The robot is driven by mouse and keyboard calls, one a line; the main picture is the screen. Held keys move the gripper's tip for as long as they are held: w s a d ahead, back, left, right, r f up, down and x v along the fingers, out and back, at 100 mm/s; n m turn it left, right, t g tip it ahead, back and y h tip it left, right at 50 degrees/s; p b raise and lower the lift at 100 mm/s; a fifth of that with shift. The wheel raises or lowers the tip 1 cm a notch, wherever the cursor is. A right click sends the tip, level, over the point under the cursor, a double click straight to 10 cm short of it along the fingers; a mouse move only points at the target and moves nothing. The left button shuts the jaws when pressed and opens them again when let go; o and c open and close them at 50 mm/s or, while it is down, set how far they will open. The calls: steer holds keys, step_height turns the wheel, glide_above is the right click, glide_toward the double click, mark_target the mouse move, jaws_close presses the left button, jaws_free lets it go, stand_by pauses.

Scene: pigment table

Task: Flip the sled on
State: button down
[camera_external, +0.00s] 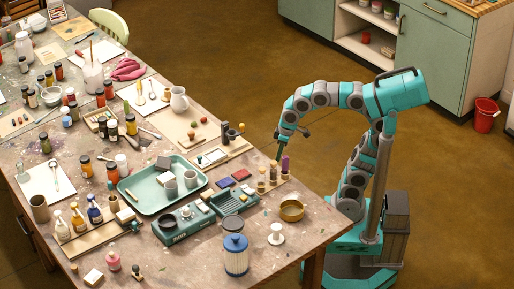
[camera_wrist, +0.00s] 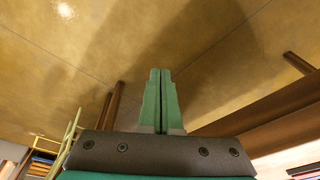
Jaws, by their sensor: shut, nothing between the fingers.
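I cannot tell for sure which thing is the sled. Two teal devices stand near the table's front edge: one with a dark round part on top (camera_external: 178,225), and a ridged one to its right (camera_external: 234,201). Any switch on them is too small to make out. My gripper (camera_external: 279,157) is above the table's right edge, up and right of both devices and apart from them. In the wrist view my gripper's green fingers (camera_wrist: 160,74) are pressed together with nothing between them. Neither device shows in the wrist view.
A teal tray (camera_external: 140,203) with cups lies left of the devices. A blue jar (camera_external: 236,255), a white spool (camera_external: 276,234) and a brass bowl (camera_external: 291,210) stand in front and right. Small bottles (camera_external: 261,186) stand below my gripper. The wrist view shows mostly floor (camera_wrist: 60,60).

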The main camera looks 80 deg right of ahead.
steer(key=w+d+r+m+t+b, duration=0.15)
steer(key=w+r+t+b, duration=0.4)
steer(key=w+r, duration=1.2)
steer(key=w+a+r+n+t+y+p, duration=0.1)
steer(key=w+a+r+n+p, duration=0.15)
steer(key=a, duration=0.25)
steer(key=w+a+r+n+y+p, duration=0.1)
steer(key=w+a+r+p, duration=0.1)
steer(key=w+a+r, duration=0.25)
steer(key=w+a+f+n+g+p, duration=0.1)
steer(key=w+a+f+n+p, duration=0.1)
steer(key=a, duration=0.8)
steer(key=shift+f+n+p, duration=0.5)
steer(key=shift+f+p, duration=0.2)
steer(key=shift+p, duration=0.1)
